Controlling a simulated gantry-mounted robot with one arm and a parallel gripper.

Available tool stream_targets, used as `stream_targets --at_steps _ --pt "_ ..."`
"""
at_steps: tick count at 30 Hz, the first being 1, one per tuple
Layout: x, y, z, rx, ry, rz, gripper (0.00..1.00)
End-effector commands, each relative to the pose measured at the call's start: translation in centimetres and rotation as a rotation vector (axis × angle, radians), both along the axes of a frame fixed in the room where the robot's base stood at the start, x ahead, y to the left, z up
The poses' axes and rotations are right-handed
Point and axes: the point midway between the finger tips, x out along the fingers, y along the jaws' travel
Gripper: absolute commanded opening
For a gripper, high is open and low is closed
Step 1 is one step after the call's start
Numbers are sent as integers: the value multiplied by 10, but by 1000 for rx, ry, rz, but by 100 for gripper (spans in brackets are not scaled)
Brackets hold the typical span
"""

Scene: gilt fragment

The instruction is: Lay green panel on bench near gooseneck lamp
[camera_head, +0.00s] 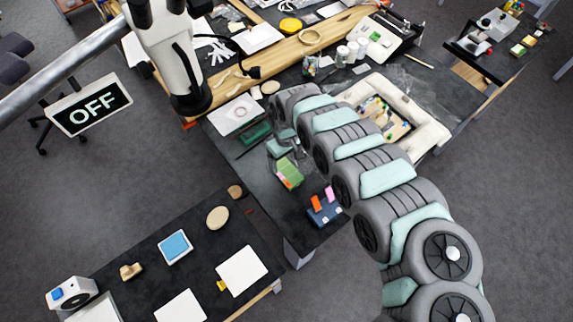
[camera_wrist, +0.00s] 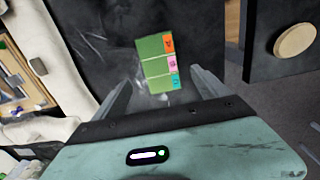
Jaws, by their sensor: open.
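Nothing is held, and contact with the panel cannot be told. I cannot identify the gooseneck lamp for sure; a white and black jointed fixture (camera_head: 172,55) hangs at the upper left.
A dark blue block with tabs (camera_head: 325,211) sits near the bench's front corner. A white sheet (camera_head: 236,115) and a dark green item (camera_head: 255,134) lie left of my gripper. A padded tray of small parts (camera_head: 432,132) is to the right. A second table stands lower left.

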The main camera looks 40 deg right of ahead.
Motion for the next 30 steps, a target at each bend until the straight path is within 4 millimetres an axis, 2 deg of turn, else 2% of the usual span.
stream_targets --at_steps 1,6,10,30 --pt "-1 -2 10 -4 0 -1 85" --pt "-1 -2 34 -3 0 -2 85" --pt "-1 0 43 0 2 0 85" --pt "0 0 47 0 1 0 85"
